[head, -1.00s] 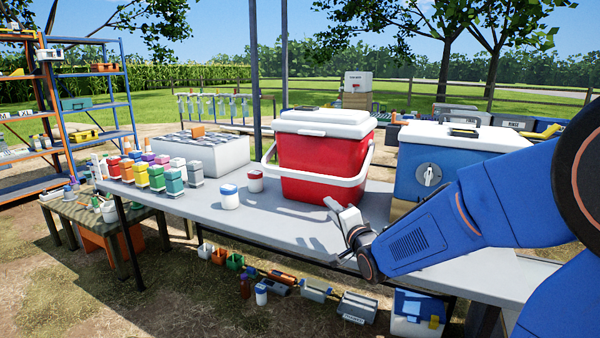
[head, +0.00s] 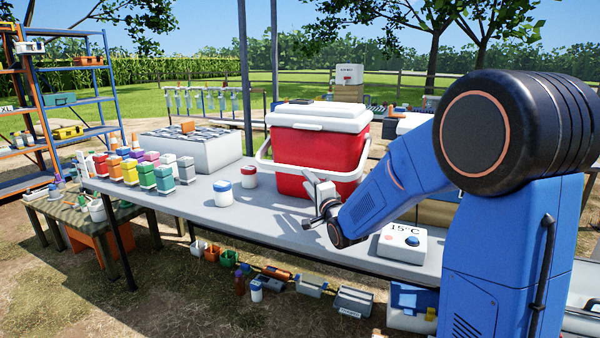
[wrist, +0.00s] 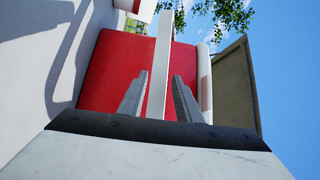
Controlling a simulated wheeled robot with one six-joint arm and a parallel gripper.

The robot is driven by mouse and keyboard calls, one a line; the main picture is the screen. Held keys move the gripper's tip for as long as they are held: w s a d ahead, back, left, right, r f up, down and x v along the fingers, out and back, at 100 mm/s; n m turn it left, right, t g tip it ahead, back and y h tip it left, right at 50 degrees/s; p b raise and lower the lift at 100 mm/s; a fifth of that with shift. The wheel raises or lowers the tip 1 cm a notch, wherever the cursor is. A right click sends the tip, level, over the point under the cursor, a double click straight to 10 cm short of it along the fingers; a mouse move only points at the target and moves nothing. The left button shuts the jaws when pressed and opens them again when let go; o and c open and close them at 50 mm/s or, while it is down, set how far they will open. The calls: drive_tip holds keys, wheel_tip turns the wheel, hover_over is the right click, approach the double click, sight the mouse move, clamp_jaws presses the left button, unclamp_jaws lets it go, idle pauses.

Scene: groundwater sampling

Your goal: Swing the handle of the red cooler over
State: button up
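The red cooler (head: 300,150) with a white lid (head: 318,115) stands on the grey table. Its white handle (head: 283,168) hangs in front, its bar crossing the cooler's front face. My gripper (head: 309,177) is at the middle of this bar, in front of the cooler. In the wrist view, the two grey fingers of my gripper (wrist: 160,85) stand apart, one on each side of the white handle bar (wrist: 161,50). Narrow gaps show beside the bar near the tips. The red cooler wall (wrist: 112,70) lies behind. The cooler's right lower side is hidden by my arm.
A white 15°C box (head: 402,243) sits at the right near my arm. The table's front middle is clear.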

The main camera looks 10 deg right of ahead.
drive_tip(key=x, duration=0.7)
drive_tip(key=shift+w, duration=0.25)
clamp_jaws()
